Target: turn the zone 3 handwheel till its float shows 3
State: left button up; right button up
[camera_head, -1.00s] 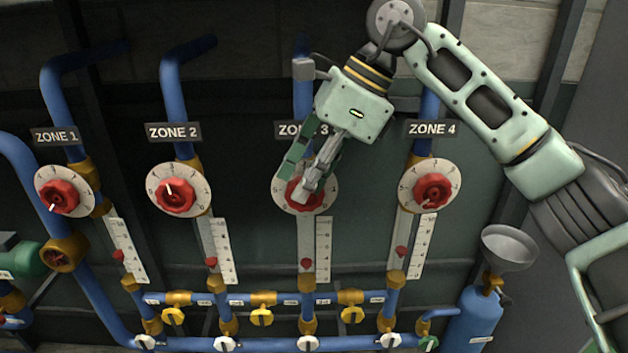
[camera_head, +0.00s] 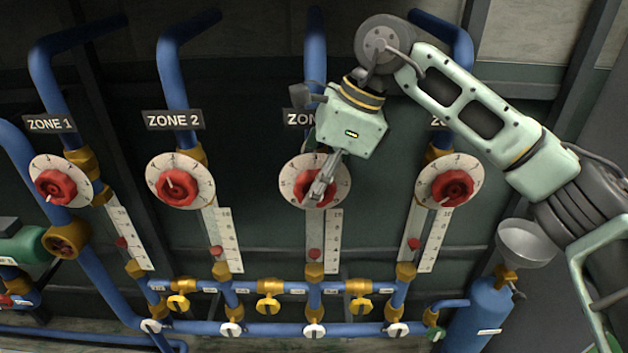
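The zone 3 handwheel (camera_head: 300,188) is a red knob on a round white dial (camera_head: 290,172), below the partly covered zone 3 sign (camera_head: 294,119). My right gripper (camera_head: 319,192) reaches down from above, with its fingers over the front of the handwheel. The fingers overlap in this view, so their gap and their grip on the wheel are hidden. The red zone 3 float (camera_head: 315,254) sits low beside its white scale (camera_head: 333,235). Its exact reading is too small to tell. My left gripper is not in view.
The zone 2 handwheel (camera_head: 177,188) is to the left and the zone 4 handwheel (camera_head: 453,187) to the right. The zone 1 handwheel (camera_head: 55,186) is at the far left. Blue pipes with yellow valves (camera_head: 269,306) run below. A blue cylinder (camera_head: 480,315) and a grey funnel (camera_head: 526,243) stand lower right.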

jog(key=shift+s+d, duration=0.1)
jog(key=shift+s, duration=0.1)
jog(key=shift+w, duration=0.1)
jog(key=c, duration=0.4)
jog(key=shift+c, duration=0.8)
grip_shut()
jog(key=shift+r+h+p, duration=0.3)
jog(key=shift+p, duration=0.2)
jog(key=shift+a+h+p, duration=0.2)
jog(key=shift+h+p, duration=0.65)
jog(key=shift+h, duration=0.25)
jog(key=shift+f+h+p, duration=0.2)
jog(key=shift+h+p, duration=0.1)
jog(key=shift+h, duration=0.4)
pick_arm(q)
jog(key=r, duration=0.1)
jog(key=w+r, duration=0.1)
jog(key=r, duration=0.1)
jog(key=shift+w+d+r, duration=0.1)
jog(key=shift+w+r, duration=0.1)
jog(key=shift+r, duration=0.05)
